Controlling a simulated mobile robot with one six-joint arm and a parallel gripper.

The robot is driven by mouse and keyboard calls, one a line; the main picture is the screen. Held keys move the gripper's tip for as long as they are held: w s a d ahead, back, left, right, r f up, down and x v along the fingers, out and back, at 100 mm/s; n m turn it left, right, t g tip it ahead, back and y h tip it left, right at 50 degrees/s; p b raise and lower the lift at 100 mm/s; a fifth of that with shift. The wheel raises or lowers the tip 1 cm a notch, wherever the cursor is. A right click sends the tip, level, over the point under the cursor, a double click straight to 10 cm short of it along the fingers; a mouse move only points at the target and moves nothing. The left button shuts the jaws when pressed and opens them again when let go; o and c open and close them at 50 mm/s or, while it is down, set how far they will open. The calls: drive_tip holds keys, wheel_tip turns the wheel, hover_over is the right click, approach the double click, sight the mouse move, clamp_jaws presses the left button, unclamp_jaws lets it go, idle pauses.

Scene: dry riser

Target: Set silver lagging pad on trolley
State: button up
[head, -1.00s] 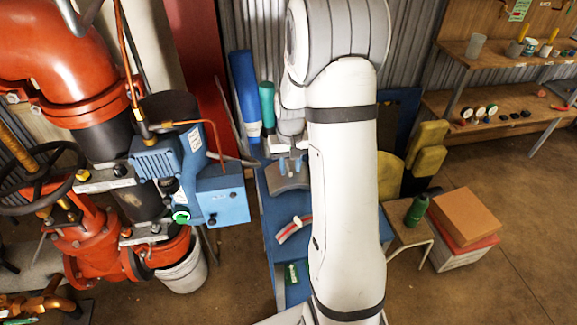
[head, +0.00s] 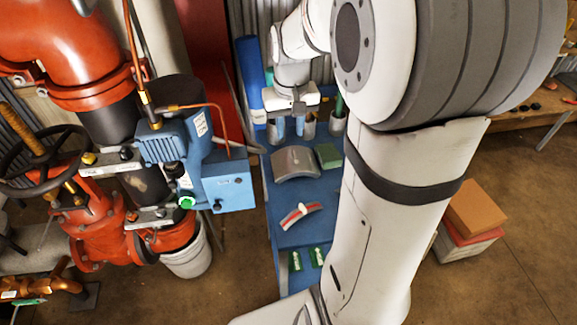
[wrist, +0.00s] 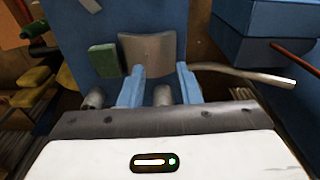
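The silver lagging pad (head: 296,163) is a grey curved sheet lying arch-up on the blue trolley (head: 285,232). It also shows in the wrist view (wrist: 150,50), beyond my fingertips. My gripper (head: 288,127) is behind the pad, over the far end of the trolley. In the wrist view, the two blue fingers of my gripper (wrist: 159,72) are apart with nothing clasped between them. A small gap seems to separate the fingers from the pad; exact contact is hard to tell.
A green block (head: 328,155) lies right of the pad. A red-and-white curved piece (head: 300,214) and green packs (head: 304,258) lie nearer. Metal cups (head: 338,120) stand close to my gripper. The blue pump unit (head: 222,185) and red pipework (head: 80,215) stand left.

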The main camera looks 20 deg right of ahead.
drive_tip(key=s+a+t, duration=0.1)
drive_tip(key=s+a, duration=0.2)
drive_tip(key=s, duration=0.4)
drive_tip(key=s+a+r+n, duration=0.1)
drive_tip(key=s+a, duration=0.3)
drive_tip(key=s, duration=0.4)
drive_tip(key=shift+n+t, duration=0.3)
drive_tip(key=shift+t, duration=0.1)
drive_tip(key=shift+s, duration=0.1)
